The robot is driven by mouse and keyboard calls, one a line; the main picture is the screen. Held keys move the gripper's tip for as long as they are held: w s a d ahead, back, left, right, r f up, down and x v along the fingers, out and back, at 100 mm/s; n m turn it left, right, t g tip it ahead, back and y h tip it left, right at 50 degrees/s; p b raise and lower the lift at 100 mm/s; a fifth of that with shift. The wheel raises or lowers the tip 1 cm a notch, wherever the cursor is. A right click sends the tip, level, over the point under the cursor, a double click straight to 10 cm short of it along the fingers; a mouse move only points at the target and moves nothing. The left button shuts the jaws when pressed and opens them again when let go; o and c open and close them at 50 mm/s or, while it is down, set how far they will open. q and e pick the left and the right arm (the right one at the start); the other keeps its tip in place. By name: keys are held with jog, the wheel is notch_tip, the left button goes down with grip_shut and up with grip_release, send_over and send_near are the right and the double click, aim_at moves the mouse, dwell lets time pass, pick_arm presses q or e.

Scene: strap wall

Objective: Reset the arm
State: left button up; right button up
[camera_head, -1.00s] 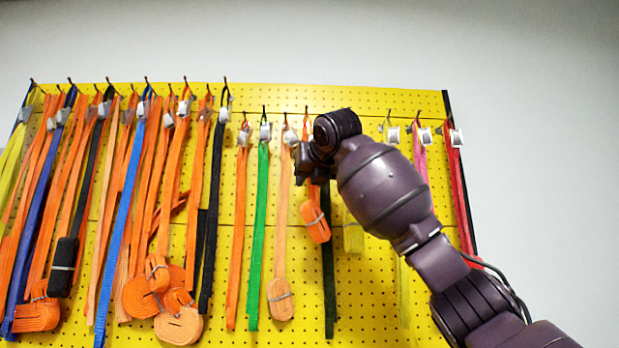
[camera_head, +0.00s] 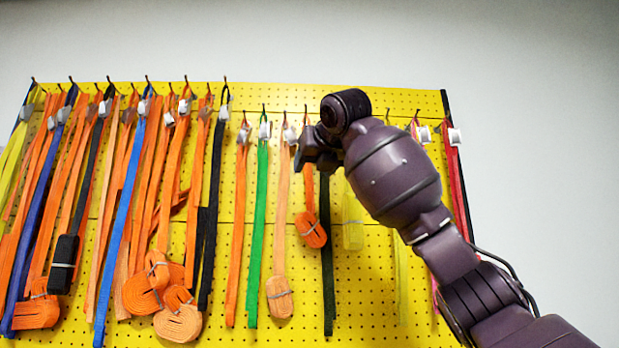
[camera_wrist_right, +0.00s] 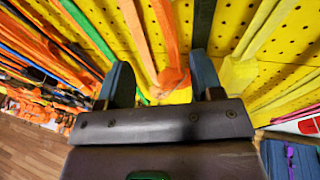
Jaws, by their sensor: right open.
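My right arm (camera_head: 395,180) reaches in from the lower right, in front of the yellow pegboard (camera_head: 350,300). My right gripper (camera_head: 314,152) points at the board, mostly hidden behind my own wrist. In the right wrist view the gripper (camera_wrist_right: 161,68) has its two dark fingers wide apart, with nothing clamped between them. An orange strap with a bundled end (camera_head: 311,231) hangs below the gripper. That bundle (camera_wrist_right: 172,78) shows between the fingers in the wrist view; whether it touches them I cannot tell. My left gripper is not in view.
A dark green strap (camera_head: 328,260), a peach strap (camera_head: 279,220) and a green strap (camera_head: 258,230) hang close by. A yellow bundle (camera_head: 353,236) hangs just right. Many straps crowd the left, including a blue one (camera_head: 122,225). A red strap (camera_head: 460,190) hangs right.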

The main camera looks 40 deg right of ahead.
jog(key=b+v, duration=0.1)
jog(key=v, duration=0.5)
jog(key=shift+s, duration=0.25)
jog(key=shift+a, duration=0.1)
